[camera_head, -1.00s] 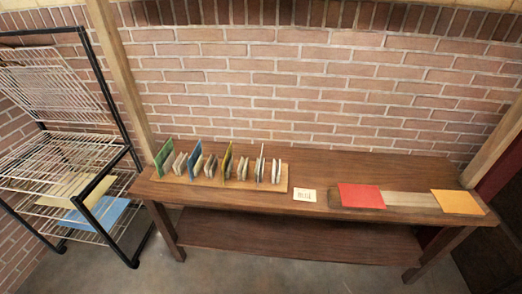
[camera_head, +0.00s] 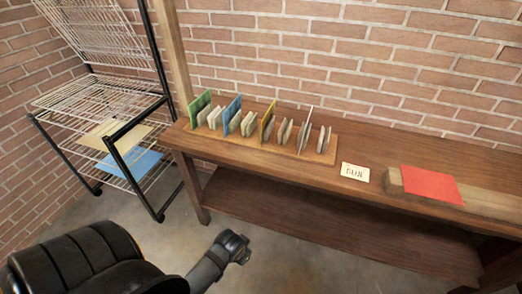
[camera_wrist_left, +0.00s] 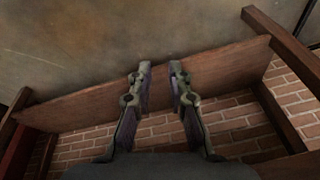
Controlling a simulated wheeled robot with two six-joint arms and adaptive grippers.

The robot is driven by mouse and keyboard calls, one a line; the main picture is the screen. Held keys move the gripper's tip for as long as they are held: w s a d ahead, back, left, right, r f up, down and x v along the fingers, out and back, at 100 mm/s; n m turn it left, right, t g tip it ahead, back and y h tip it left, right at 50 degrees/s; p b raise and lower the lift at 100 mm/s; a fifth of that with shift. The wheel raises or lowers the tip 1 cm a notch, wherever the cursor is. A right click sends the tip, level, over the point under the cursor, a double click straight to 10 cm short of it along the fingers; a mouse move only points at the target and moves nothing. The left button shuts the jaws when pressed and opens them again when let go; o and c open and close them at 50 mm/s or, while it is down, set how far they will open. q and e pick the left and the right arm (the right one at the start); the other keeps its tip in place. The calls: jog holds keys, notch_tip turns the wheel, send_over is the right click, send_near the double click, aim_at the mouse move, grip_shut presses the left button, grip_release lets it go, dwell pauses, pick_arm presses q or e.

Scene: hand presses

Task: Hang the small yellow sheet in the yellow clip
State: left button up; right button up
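A wooden rack on the table holds a row of upright coloured panels with pale pieces between them; one panel is yellow (camera_head: 267,121). I cannot tell the clips clearly at this size. A pale yellow sheet (camera_head: 108,133) lies on the wire rack at left. My left gripper (camera_head: 238,250) is below and in front of the table, well away from the sheets. In the left wrist view its two fingers (camera_wrist_left: 159,75) are apart with nothing between them. My right gripper is not in view.
A wire rack (camera_head: 75,98) stands at left with a blue sheet (camera_head: 143,164) on it. A small white card with writing (camera_head: 355,172) and a red sheet (camera_head: 431,184) are right of the wooden rack (camera_head: 225,146). The table's lower shelf (camera_head: 300,222) is empty.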

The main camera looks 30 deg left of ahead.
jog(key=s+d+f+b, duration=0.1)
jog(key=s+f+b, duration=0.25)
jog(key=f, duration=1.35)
pick_arm(q)
jog(key=w+a+r+n+t+y, duration=0.1)
jog(key=w+a+r+t, duration=0.2)
jog(key=w+r+t, duration=0.35)
jog(key=w+a+r+n+t+y, duration=0.1)
jog(key=w+a+r+t, duration=0.2)
jog(key=w+r, duration=0.6)
jog(key=w+a+r+n+t+y, duration=0.1)
jog(key=w+a+r+t, duration=0.35)
jog(key=r, duration=0.65)
jog(key=shift+n, duration=0.3)
jog(key=x, duration=0.8)
jog(key=shift+w+d, duration=0.3)
jog(key=shift+w, duration=0.15)
jog(key=shift+w+a+t, duration=0.2)
jog(key=shift+w+t, duration=0.1)
jog(key=shift+w, duration=0.5)
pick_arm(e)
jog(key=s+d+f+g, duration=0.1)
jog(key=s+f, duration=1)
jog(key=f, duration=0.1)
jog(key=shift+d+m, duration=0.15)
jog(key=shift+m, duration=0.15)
pick_arm(q)
jog(key=shift+c, duration=0.5)
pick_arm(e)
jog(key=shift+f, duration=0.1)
